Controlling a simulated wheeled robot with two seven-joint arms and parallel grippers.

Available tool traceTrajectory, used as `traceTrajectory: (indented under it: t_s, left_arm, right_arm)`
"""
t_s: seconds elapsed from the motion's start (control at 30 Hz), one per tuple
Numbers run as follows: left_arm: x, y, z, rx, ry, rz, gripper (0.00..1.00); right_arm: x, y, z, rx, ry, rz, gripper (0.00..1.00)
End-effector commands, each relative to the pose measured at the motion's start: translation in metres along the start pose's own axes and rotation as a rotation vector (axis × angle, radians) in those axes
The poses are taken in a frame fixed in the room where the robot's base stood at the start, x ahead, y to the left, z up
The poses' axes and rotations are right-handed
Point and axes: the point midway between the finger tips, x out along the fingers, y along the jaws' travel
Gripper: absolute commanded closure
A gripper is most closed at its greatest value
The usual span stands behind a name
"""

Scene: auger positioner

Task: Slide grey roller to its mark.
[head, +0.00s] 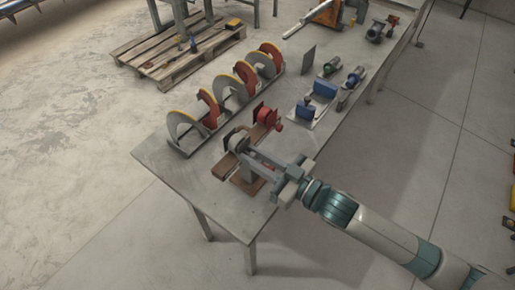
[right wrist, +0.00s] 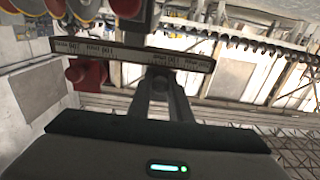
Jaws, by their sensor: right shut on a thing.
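The grey roller (head: 236,138) is on the near-left part of a brown rail (head: 222,167) on the metal table. My right gripper (head: 244,150) reaches in from the right and is shut on part of the grey roller, with its fingers hiding some of it. A red roller (head: 268,115) stands farther along the same rail. In the right wrist view, the fingers (right wrist: 160,80) reach up to a scale strip (right wrist: 130,52) with small printed labels, too small to read surely. The red roller (right wrist: 86,74) shows left of them. My left gripper is not in view.
An auger with red and yellow-edged flights (head: 238,85) lies behind the rail on the table (head: 160,150). A tray with blue blocks (head: 318,112) and green-ended parts stand to the right. The table's front-left corner is clear. A wooden pallet (head: 170,52) lies on the floor beyond.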

Motion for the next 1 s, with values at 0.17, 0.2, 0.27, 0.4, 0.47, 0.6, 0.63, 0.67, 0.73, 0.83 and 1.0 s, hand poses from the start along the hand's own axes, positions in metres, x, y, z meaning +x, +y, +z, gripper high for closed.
traceTrajectory:
  t_s: [0.17, 0.2, 0.27, 0.4, 0.47, 0.6, 0.63, 0.67, 0.73, 0.83, 1.0]
  left_arm:
    - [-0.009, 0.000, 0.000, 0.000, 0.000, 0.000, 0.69]
    - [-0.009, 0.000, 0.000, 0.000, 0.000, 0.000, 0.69]
    - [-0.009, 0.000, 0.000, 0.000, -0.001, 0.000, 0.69]
    - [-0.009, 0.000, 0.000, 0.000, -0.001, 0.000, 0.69]
    - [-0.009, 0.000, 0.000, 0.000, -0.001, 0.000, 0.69]
    - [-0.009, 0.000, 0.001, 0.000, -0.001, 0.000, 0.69]
    - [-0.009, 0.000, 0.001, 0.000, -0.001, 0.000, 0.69]
    - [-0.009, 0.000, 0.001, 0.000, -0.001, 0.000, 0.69]
    - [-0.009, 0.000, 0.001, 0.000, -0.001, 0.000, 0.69]
    - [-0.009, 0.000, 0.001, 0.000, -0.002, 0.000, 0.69]
    - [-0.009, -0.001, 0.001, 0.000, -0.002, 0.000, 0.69]
  right_arm:
    - [0.000, -0.026, -0.001, 0.006, -0.002, 0.000, 1.00]
    - [0.000, -0.028, -0.001, 0.005, -0.002, 0.000, 1.00]
    - [0.000, -0.029, 0.000, 0.004, -0.002, 0.001, 1.00]
    - [0.000, -0.029, 0.000, 0.002, -0.001, 0.001, 1.00]
    - [0.000, -0.029, 0.000, 0.002, -0.001, 0.001, 1.00]
    - [0.000, -0.028, 0.000, 0.002, -0.001, 0.001, 0.64]
    - [0.000, -0.028, 0.000, 0.002, -0.001, 0.001, 0.64]
    - [0.000, -0.028, 0.000, 0.002, -0.001, 0.001, 0.64]
    - [0.000, -0.028, 0.000, 0.002, -0.001, 0.001, 0.64]
    - [0.000, -0.028, 0.000, 0.002, -0.002, 0.001, 0.64]
    - [0.000, -0.028, 0.000, 0.002, -0.002, 0.001, 0.64]
